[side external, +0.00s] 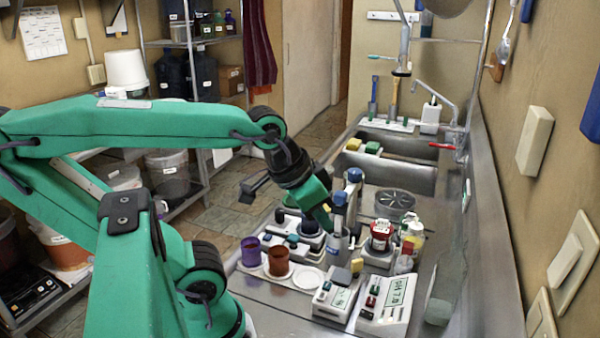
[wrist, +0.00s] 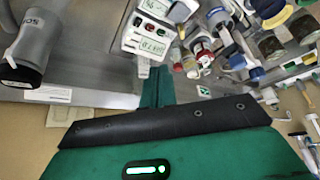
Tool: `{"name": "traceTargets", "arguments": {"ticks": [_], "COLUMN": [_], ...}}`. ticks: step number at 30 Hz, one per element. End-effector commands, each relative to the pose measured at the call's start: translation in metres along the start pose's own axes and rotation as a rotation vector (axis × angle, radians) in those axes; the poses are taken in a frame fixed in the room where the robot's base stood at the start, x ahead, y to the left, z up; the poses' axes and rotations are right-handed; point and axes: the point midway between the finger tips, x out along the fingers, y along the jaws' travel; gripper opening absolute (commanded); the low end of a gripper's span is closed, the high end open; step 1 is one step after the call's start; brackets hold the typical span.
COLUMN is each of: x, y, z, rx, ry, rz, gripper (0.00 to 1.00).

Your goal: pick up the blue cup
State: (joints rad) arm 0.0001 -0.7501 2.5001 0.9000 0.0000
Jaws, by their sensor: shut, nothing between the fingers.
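A violet-blue cup (side external: 251,251) stands upright at the left edge of the steel counter in the side view; it is the only cup there near to blue. My gripper (side external: 326,222) is shut and empty. It points down over the crowded middle of the counter, to the right of the cup and apart from it. In the wrist view the green finger of my gripper (wrist: 154,86) shows at the middle, and I cannot pick out the cup there.
A red-brown cup (side external: 278,262) stands right beside the violet-blue one, by a white round dish (side external: 308,278). Meters (side external: 386,303) and bottles (side external: 381,235) crowd the counter around my gripper. A sink (side external: 390,172) lies behind. Bare steel (side external: 285,308) shows at the front.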

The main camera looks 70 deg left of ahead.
Motion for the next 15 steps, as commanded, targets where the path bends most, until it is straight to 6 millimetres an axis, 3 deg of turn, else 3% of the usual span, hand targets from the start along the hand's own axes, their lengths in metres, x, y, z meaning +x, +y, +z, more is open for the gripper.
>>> {"name": "traceTargets", "arguments": {"ticks": [8,15], "x": [0.0000,0.0000], "y": [0.0000,0.0000], "z": [0.0000,0.0000], "rx": [0.000,0.000], "ry": [0.000,0.000], "rz": [0.000,0.000], "gripper": [0.00,0.43]}}
